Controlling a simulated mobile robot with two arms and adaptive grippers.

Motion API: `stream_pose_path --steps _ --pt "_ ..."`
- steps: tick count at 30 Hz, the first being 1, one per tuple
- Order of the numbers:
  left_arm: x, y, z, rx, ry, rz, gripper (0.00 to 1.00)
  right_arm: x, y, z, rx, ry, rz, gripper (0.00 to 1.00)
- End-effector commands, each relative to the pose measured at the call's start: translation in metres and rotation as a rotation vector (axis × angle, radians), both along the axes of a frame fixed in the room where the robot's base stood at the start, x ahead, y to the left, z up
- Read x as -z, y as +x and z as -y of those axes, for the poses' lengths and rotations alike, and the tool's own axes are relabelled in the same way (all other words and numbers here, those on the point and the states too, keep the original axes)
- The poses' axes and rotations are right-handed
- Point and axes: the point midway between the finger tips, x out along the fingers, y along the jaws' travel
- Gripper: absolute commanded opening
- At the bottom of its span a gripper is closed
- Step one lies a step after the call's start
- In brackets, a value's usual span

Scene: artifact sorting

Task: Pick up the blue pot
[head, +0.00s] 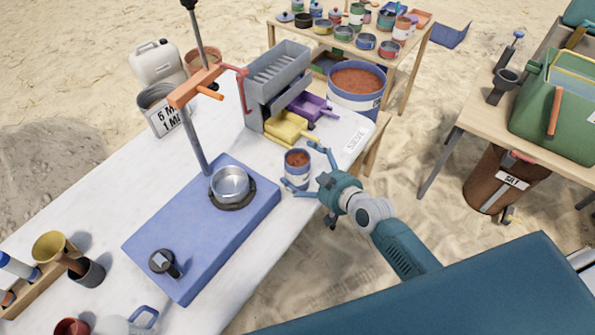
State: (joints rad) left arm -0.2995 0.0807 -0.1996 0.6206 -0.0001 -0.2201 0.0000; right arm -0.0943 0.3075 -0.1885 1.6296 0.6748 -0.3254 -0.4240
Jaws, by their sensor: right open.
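A small blue and white pot (297,172) with reddish-brown contents stands upright on the white table, right of the blue stand. My right gripper (299,165) is open, with one finger behind the pot and the other in front of it. The pot sits between the fingers; I cannot tell whether they touch it. My left gripper is not in view.
The blue base (215,265) of the stand, with a metal bowl (229,182), is left of the pot. A yellow tray (287,127) and grey sieve box (277,75) stand behind it. A large blue bucket (345,103) is beyond the table.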

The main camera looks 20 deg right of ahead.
Motion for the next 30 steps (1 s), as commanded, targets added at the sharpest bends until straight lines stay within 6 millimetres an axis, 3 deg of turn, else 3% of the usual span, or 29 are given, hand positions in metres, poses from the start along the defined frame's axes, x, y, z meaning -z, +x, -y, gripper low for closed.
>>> stream_pose_path --steps 5,13,23,30 --pt "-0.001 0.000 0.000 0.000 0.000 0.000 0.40 0.007 0.017 -0.006 0.000 0.001 0.000 1.00" --pt "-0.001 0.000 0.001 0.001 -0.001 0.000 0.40 0.008 0.019 -0.007 0.000 0.000 0.000 0.98" --pt "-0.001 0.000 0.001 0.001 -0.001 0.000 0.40 0.009 0.019 -0.006 0.000 0.000 -0.001 0.32" --pt "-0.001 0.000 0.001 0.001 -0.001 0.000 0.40 0.005 0.020 -0.006 0.001 0.001 0.005 0.29"
